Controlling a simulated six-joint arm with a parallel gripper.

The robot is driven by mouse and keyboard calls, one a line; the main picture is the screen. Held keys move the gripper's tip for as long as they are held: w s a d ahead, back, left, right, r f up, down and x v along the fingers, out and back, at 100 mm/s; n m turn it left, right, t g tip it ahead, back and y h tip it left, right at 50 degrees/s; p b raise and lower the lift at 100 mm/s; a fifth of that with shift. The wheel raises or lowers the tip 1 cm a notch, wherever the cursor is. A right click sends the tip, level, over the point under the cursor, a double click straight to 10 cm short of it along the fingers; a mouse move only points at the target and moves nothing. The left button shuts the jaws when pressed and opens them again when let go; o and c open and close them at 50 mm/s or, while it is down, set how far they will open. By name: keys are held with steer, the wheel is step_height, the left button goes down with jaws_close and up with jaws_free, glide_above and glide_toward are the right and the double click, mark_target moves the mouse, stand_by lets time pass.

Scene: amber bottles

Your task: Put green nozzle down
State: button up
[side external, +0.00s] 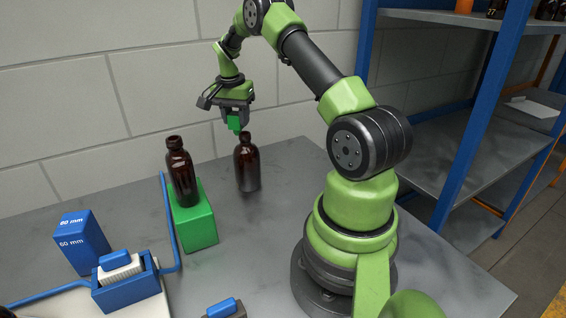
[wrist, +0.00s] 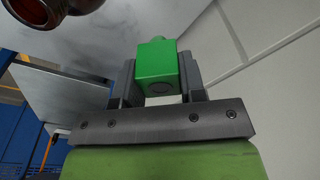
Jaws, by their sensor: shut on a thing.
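My gripper (side external: 234,114) is shut on the green nozzle (side external: 234,124) and holds it in the air. The nozzle also shows between the two jaws in the wrist view (wrist: 156,62). In the side view it appears just above and left of the neck of an amber bottle (side external: 247,170) that stands on the table. I cannot tell whether the nozzle is directly over that bottle or behind it. Part of an amber bottle (wrist: 50,22) shows at the top left of the wrist view, apart from the nozzle.
Another amber bottle (side external: 181,172) stands upright on a green block (side external: 197,226). A blue box (side external: 82,243), a blue holder (side external: 127,289) and a blue rail (side external: 168,225) lie to the left. A blue-framed shelf (side external: 440,160) stands on the right. The grey table (side external: 275,230) is clear right of the green block.

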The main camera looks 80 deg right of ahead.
steer(key=s+d+m+g, duration=0.1)
steer(key=s+d+m, duration=0.4)
steer(key=s+m, duration=0.5)
steer(key=shift+n, duration=0.6)
steer(key=s+f, duration=0.1)
steer(key=f, duration=0.3)
steer(key=s+f, duration=0.1)
steer(key=shift+s+f, duration=0.35)
steer(key=shift+f, duration=2.1)
steer(key=o, duration=0.9)
steer(key=shift+f, duration=0.1)
